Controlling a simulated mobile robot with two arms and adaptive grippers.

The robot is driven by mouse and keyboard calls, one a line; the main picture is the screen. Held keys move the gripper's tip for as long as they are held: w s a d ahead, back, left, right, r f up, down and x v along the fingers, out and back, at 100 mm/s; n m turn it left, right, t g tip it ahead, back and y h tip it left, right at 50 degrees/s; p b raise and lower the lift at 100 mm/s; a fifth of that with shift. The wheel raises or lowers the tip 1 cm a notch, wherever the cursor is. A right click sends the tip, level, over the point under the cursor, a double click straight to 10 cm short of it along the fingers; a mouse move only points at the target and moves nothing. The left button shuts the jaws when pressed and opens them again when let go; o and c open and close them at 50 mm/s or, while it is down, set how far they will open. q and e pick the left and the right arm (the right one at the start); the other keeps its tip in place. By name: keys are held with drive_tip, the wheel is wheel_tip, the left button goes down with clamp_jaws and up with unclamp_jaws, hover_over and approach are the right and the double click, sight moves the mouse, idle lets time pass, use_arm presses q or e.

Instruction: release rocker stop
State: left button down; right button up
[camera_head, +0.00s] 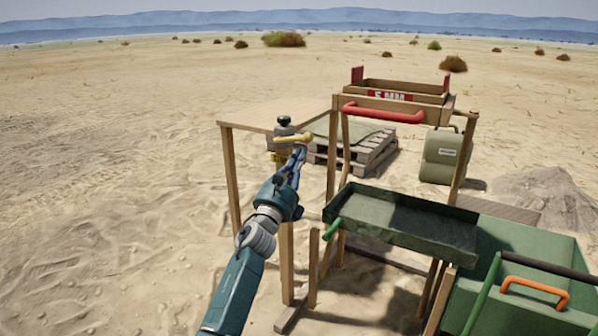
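A yellow lever (294,139) sits on top of a wooden post of the sieve frame, below a black knob (283,121). I take this to be the rocker stop. A second yellow piece (279,157) shows lower on the same post. My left gripper (299,152) comes up from the lower left. Its fingertips are at the right end of the yellow lever, touching it or very near. The fingers are small and seen from behind, so I cannot tell whether they are closed on it. My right gripper is not in view.
A wooden sieve box (400,88) with a red handle (383,112) tops the frame. A green tray (405,222) hangs below it. A green cart (530,250) with an orange handle (534,290) stands at lower right. A pallet (365,150) lies behind. Sand at left is clear.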

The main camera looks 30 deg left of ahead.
use_arm(q)
drive_tip(key=shift+s+a+r, duration=0.1)
drive_tip(key=shift+r, duration=0.45)
drive_tip(key=shift+r+n+p, duration=0.2)
drive_tip(key=shift+n+p, duration=0.2)
drive_tip(key=shift+n, duration=0.1)
drive_tip(key=shift+r+n+y+p, duration=0.2)
drive_tip(key=shift+n+y+p, duration=0.1)
drive_tip(key=shift+y, duration=0.1)
